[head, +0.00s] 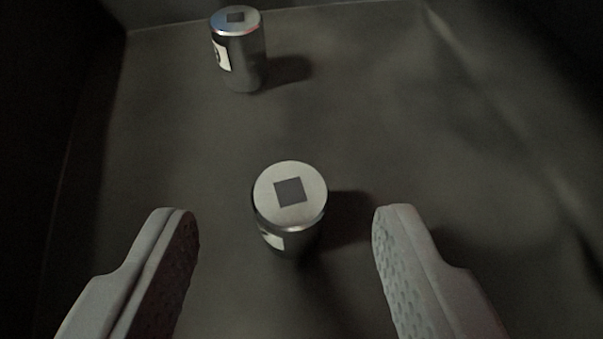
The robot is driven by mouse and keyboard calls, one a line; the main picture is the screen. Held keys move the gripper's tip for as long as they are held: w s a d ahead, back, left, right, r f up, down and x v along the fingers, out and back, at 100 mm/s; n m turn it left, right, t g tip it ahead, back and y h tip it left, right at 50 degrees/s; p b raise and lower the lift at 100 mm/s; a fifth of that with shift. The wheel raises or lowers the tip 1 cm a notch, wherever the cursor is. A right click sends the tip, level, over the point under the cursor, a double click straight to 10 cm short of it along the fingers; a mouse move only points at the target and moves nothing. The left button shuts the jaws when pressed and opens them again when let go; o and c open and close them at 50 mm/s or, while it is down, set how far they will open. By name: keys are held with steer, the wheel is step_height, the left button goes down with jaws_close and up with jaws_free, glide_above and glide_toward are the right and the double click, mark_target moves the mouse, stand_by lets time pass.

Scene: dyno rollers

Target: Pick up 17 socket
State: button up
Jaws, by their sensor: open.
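Two metal sockets stand upright on a dark grey surface in the head view. The nearer socket (290,210) has a bright round top with a dark square hole, and part of a white label shows low on its front left. The farther socket (238,50) stands at the upper left, with a white label with a dark mark on its left side. I cannot read a size on either, so I cannot tell which is the 17 socket. My gripper (287,225) is open, its pale, textured fingers apart on either side of the nearer socket, touching nothing.
The dark surface (400,120) is bounded by a dark wall at the left and the back, and a raised edge runs down the right. The floor between the two sockets and to the right of them is clear.

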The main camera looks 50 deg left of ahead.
mark_target(291, 215)
steer(key=shift+x, duration=1.4)
jaws_close()
